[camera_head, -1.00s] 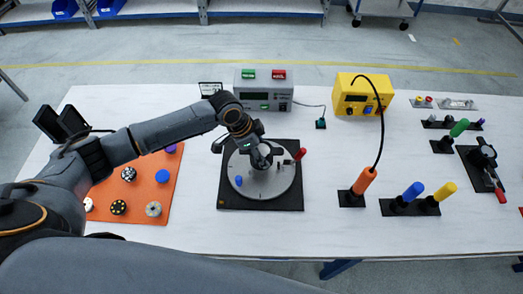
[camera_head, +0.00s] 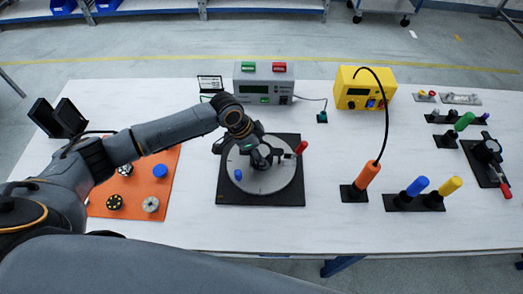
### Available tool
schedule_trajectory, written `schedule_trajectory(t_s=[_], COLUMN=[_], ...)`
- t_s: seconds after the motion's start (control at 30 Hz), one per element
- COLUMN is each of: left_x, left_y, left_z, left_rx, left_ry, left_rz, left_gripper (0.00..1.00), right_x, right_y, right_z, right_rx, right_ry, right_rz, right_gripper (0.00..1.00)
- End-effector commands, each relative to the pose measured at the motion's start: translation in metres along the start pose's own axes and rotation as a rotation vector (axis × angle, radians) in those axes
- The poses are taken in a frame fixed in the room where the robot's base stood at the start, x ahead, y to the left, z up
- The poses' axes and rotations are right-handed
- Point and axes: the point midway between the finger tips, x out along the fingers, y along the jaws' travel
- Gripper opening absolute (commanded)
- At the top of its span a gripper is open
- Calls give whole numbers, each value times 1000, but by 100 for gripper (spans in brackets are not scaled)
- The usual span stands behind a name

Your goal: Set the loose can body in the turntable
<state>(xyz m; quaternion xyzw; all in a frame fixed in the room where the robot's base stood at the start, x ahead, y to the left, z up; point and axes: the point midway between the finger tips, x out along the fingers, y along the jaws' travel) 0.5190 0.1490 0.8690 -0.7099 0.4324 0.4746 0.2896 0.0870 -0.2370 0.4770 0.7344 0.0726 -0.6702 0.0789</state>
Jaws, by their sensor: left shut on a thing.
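The turntable (camera_head: 282,183) is a round grey disc on a black square base in the middle of the table. A blue knob (camera_head: 238,174) sits at its left and a red-tipped handle (camera_head: 301,147) at its upper right. My left gripper (camera_head: 262,157) is over the middle of the disc, pointing down, shut on the can body. The gripper and wrist hide most of the can, so I cannot tell whether it touches the disc. My right gripper is not in view.
An orange mat (camera_head: 131,205) with several small round parts lies at left, partly under my left arm. Behind the turntable stand a grey box (camera_head: 263,85) and a yellow station (camera_head: 352,91). An orange-handled tool (camera_head: 367,176) and blue and yellow handles (camera_head: 417,187) stand at right.

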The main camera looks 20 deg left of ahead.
Motion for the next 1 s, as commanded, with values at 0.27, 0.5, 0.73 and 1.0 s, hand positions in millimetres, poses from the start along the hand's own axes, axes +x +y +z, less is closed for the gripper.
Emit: schedule_trajectory(t_s=[0.27, 0.5, 0.73, 1.0], left_x=[-1, -1, 0, 2], left_y=[0, 0, 0, 0], left_z=[-1, -1, -1, 0], left_rx=[1, 1, 1, 1], left_ry=[3, 3, 3, 2], left_rz=[-1, -1, -1, -1], left_gripper=[16, 16, 16, 16], right_x=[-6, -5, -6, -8], right_y=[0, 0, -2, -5], right_z=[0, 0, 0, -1], right_rx=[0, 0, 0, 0], right_ry=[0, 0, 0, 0], right_rz=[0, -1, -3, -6], right_gripper=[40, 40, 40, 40])
